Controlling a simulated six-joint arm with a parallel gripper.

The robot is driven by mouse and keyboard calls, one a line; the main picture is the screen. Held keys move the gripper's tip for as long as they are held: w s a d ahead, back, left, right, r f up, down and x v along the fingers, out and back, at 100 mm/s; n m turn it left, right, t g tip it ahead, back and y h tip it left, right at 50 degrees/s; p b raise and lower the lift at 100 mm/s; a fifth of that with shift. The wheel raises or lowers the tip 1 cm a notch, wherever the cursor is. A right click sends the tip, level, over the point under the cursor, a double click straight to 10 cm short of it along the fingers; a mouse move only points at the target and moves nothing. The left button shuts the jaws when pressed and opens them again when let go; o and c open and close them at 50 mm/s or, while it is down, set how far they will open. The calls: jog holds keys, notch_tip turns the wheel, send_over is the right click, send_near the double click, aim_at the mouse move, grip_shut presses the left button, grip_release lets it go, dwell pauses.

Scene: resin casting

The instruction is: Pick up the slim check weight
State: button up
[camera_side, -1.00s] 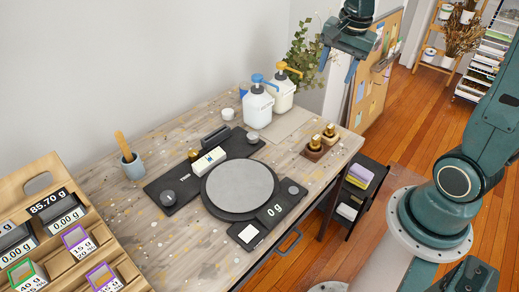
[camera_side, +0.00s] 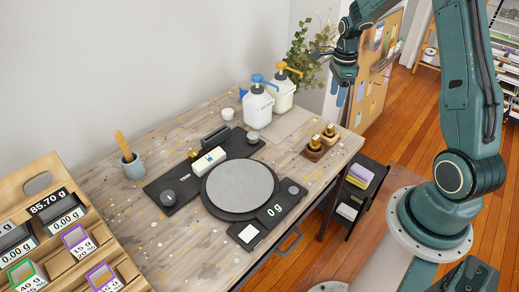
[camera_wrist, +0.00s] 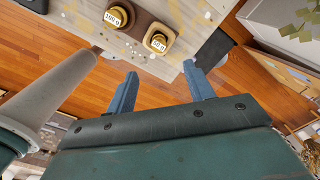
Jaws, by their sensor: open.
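Two brass check weights stand on a small brown wooden block (camera_side: 312,155) at the right end of the table. One weight (camera_side: 330,130) is behind the other (camera_side: 316,142). In the wrist view they carry round labels reading 100 g (camera_wrist: 118,16) and 50 g (camera_wrist: 158,42). I cannot tell for sure which is the slimmer. My gripper (camera_side: 349,95) is in the air above and behind the block, beyond the table's right end. Its blue fingers (camera_wrist: 160,69) are apart and empty in the wrist view.
A black scale with a round grey plate (camera_side: 240,187) reads 0 g. Two pump bottles (camera_side: 258,107) stand left of my gripper. A cup with a wooden stick (camera_side: 132,165) and a stepped wooden rack (camera_side: 40,185) are at left. A black cart (camera_side: 350,195) stands beside the table.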

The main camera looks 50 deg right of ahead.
aim_at(331, 126)
jog(key=shift+f, duration=0.15)
jog(key=shift+f, duration=4.15)
jog(key=shift+s+a+f, duration=0.1)
jog(key=shift+s+f, duration=0.05)
jog(key=shift+f, duration=2.45)
jog(key=shift+c, duration=0.4)
jog(key=c, duration=1)
